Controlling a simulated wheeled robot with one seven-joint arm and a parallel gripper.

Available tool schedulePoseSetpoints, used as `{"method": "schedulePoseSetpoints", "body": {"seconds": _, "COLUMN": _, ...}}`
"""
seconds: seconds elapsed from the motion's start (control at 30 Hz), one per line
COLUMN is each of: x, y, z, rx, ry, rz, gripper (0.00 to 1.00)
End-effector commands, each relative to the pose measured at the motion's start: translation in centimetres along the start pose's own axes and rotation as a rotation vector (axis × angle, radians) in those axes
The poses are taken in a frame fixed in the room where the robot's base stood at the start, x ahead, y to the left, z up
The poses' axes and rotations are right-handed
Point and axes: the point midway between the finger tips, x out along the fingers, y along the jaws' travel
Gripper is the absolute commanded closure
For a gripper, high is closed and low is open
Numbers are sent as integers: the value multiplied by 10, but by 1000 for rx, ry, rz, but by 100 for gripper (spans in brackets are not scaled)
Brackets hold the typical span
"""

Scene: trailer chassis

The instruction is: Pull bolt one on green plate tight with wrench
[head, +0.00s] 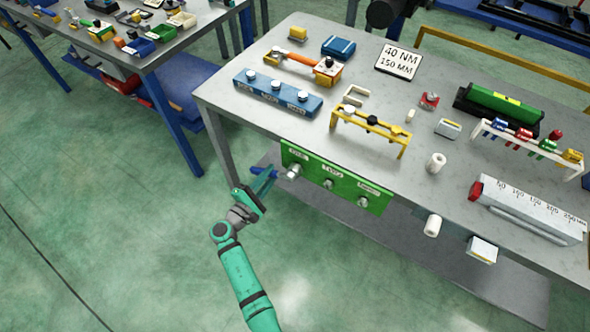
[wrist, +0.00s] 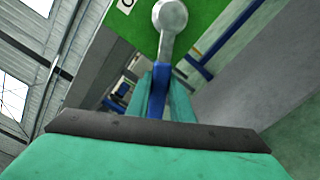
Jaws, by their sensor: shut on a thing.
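The green plate (head: 318,176) hangs on the front of the grey table and carries three bolts in a row under white labels. Bolt one (head: 293,171) is the leftmost. The wrench has a blue handle (head: 263,173) and a silver head (wrist: 170,17). My gripper (head: 262,182) is shut on the blue handle, left of the plate. In the wrist view the wrench head lies in front of the green plate (wrist: 205,12) and covers the bolt there, so I cannot tell how it is seated.
The grey table (head: 240,125) holds a blue block (head: 277,92) with silver caps, a yellow rack (head: 371,130), a sign reading 40 NM 150 MM (head: 398,62) and a white scale tool (head: 528,211). Another table (head: 150,50) stands at upper left. The floor left of my arm is clear.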

Motion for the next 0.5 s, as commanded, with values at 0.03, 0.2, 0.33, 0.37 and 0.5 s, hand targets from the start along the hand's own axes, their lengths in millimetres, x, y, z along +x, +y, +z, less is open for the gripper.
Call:
{"method": "schedulePoseSetpoints", "body": {"seconds": 0.03, "x": 1, "y": 3, "z": 0, "rx": 17, "ry": -2, "rz": 1, "gripper": 100}}
{"method": "schedulePoseSetpoints", "body": {"seconds": 0.2, "x": 1, "y": 5, "z": 1, "rx": 44, "ry": -2, "rz": 1, "gripper": 100}}
{"method": "schedulePoseSetpoints", "body": {"seconds": 0.33, "x": 1, "y": 5, "z": 0, "rx": 45, "ry": -2, "rz": 1, "gripper": 100}}
{"method": "schedulePoseSetpoints", "body": {"seconds": 0.37, "x": 0, "y": 5, "z": 0, "rx": 45, "ry": -2, "rz": 1, "gripper": 100}}
{"method": "schedulePoseSetpoints", "body": {"seconds": 0.5, "x": 0, "y": 6, "z": 0, "rx": 47, "ry": 0, "rz": 2, "gripper": 100}}
